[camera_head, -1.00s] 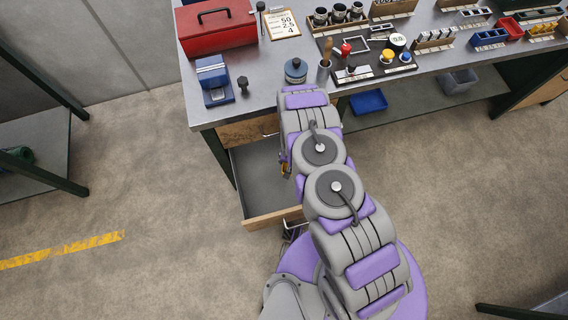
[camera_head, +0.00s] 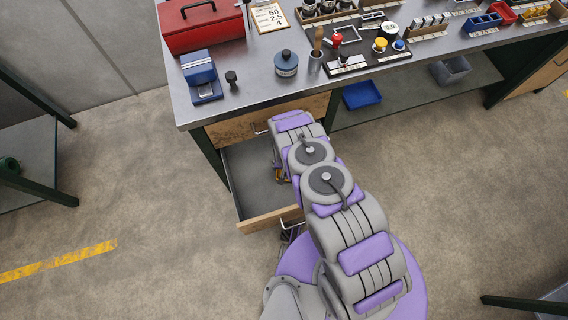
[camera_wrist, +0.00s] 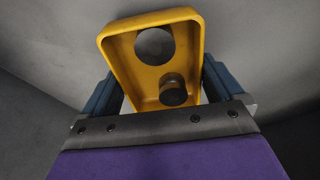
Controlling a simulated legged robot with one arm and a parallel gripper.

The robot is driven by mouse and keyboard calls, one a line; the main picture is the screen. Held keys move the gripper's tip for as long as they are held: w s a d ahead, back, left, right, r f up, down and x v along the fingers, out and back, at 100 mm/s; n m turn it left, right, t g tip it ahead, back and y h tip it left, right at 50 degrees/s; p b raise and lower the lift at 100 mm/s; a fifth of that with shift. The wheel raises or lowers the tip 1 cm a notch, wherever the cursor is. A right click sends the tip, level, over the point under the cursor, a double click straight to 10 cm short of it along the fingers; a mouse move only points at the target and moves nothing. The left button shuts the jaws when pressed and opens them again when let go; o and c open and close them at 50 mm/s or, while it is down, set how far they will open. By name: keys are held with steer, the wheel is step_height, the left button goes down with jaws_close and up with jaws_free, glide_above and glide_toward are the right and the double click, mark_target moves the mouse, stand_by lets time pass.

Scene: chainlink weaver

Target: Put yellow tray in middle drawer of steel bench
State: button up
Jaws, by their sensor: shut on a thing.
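In the head view my arm hides most of the gripper and tray; only a small yellow bit shows beside the arm, over the open drawer. This drawer (camera_head: 267,222) of the steel bench (camera_head: 235,105) is pulled out, with a wooden front and a bare grey floor where visible. A shut drawer (camera_head: 235,131) lies above it.
A red toolbox (camera_head: 203,28), blue block (camera_head: 200,75), round blue-grey container (camera_head: 287,64) and several tools stand on the bench top. A blue bin (camera_head: 362,95) sits on the lower shelf at right.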

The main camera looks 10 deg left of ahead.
steer(key=shift+w+a+b, duration=0.25)
steer(key=shift+w+a, duration=0.15)
steer(key=shift+w, duration=0.25)
steer(key=shift+w+a+b, duration=0.2)
steer(key=shift+w+a, duration=0.15)
steer(key=shift+w, duration=0.25)
steer(key=shift+s+d+f+b, duration=0.1)
steer(key=shift+f+b, duration=0.2)
steer(key=shift+f, duration=0.35)
steer(key=shift+r, duration=0.1)
steer(key=o, duration=0.8)
steer(key=r+p, duration=0.1)
steer(key=r, duration=0.3)
steer(key=s+r+p, duration=0.1)
steer(key=r, duration=0.3)
steer(key=r+p, duration=0.1)
steer(key=r, duration=0.3)
steer(key=shift+s+d+p, duration=0.1)
steer(key=shift+s+p, duration=0.15)
steer(key=shift+p, duration=0.15)
